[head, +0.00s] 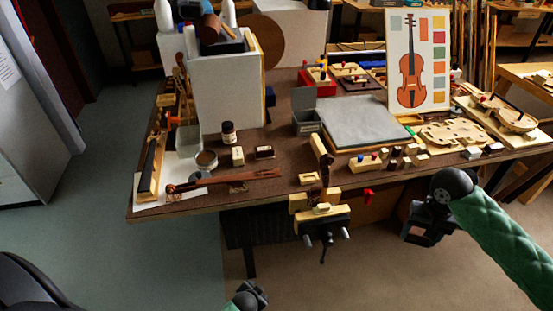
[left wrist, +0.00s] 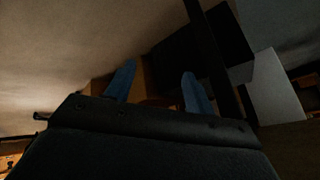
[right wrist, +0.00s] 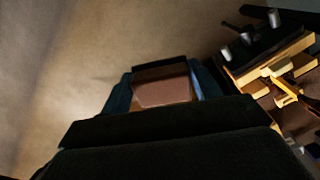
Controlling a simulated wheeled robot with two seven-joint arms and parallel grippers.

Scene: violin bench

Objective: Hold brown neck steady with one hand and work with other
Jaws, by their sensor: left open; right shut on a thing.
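A brown neck (head: 235,179) lies along the front left of the bench top, with low supports seemingly under it. Neither gripper touches it. My right gripper (head: 420,230) is in front of the bench at the right, below the top. It is shut on a flat pinkish-brown block (right wrist: 162,92), which shows between the fingers in the right wrist view. My left gripper (head: 252,294) is low at the bottom edge of the head view, away from the bench top. In the left wrist view its two blue fingers (left wrist: 158,84) are apart with nothing between them.
A vise (head: 322,217) with wooden jaws juts from the bench's front edge, an upright wooden piece (head: 321,150) above it. Small blocks and a violin body (head: 455,134) crowd the right. A grey slab (head: 362,122) lies mid-bench. Open floor (head: 180,260) lies in front at left.

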